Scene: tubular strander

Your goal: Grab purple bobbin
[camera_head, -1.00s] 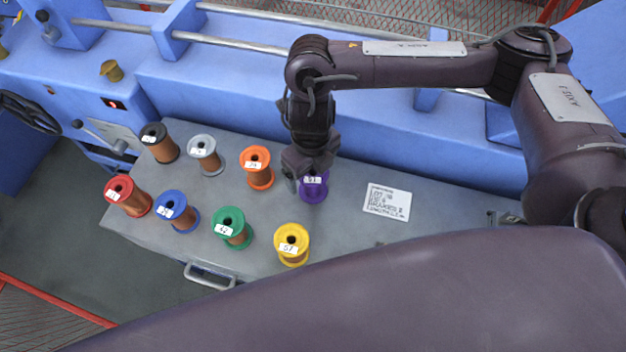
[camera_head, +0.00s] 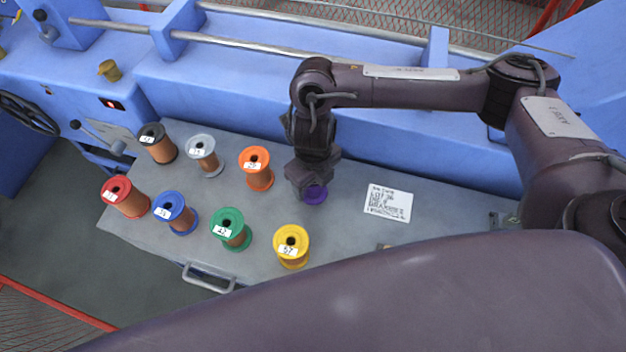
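The purple bobbin (camera_head: 315,195) stands on the grey table, mostly hidden beneath my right gripper (camera_head: 309,187). Only its purple lower edge shows. My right gripper points down directly over the bobbin. Its fingers are hidden by the wrist and gripper body, so I cannot see whether they are open or closed around it. My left gripper is out of view.
The grey table (camera_head: 350,228) also carries orange (camera_head: 257,170), yellow (camera_head: 292,247), green (camera_head: 231,230), blue (camera_head: 175,213), red (camera_head: 126,198), grey (camera_head: 204,156) and black (camera_head: 158,144) bobbins. A white label (camera_head: 388,203) lies right of the gripper. Blue machinery (camera_head: 220,85) runs behind.

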